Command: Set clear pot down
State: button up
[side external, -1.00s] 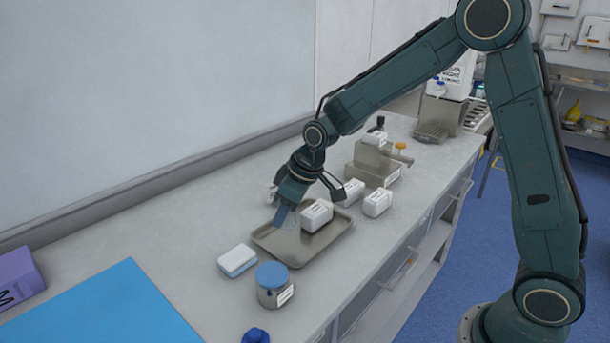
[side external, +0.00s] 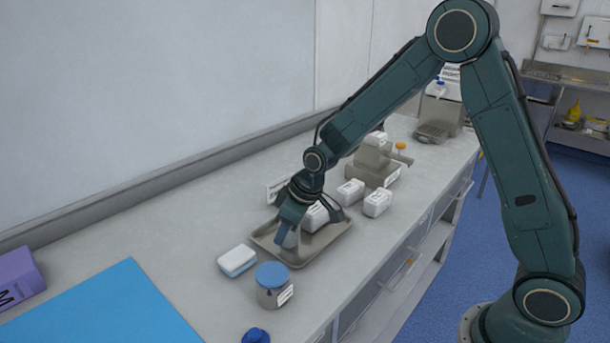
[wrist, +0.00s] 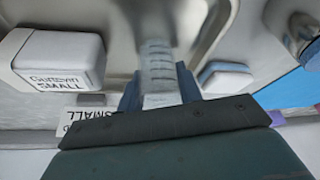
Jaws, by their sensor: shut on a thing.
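My gripper (side external: 285,234) is low over the left part of the grey metal tray (side external: 318,246) on the counter. It is shut on the clear pot (side external: 293,240), mostly hidden by the fingers in the side view. In the wrist view the clear pot (wrist: 158,68), see-through with marking lines, stands between the blue fingers (wrist: 160,90). I cannot tell if its base touches the tray. A white box (side external: 315,217) sits in the tray beside my gripper; it also shows in the wrist view (wrist: 58,62).
A white and blue pack (side external: 237,260) and a blue-lidded jar (side external: 273,285) stand close to the tray's near side. White boxes (side external: 350,192) and a grey metal stand (side external: 375,165) are behind it. A blue mat (side external: 105,310) lies at the front left.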

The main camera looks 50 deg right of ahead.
jog(key=shift+f, duration=0.1)
jog(key=o, duration=1)
jog(key=v, duration=1.2)
jog(key=shift+s, duration=0.1)
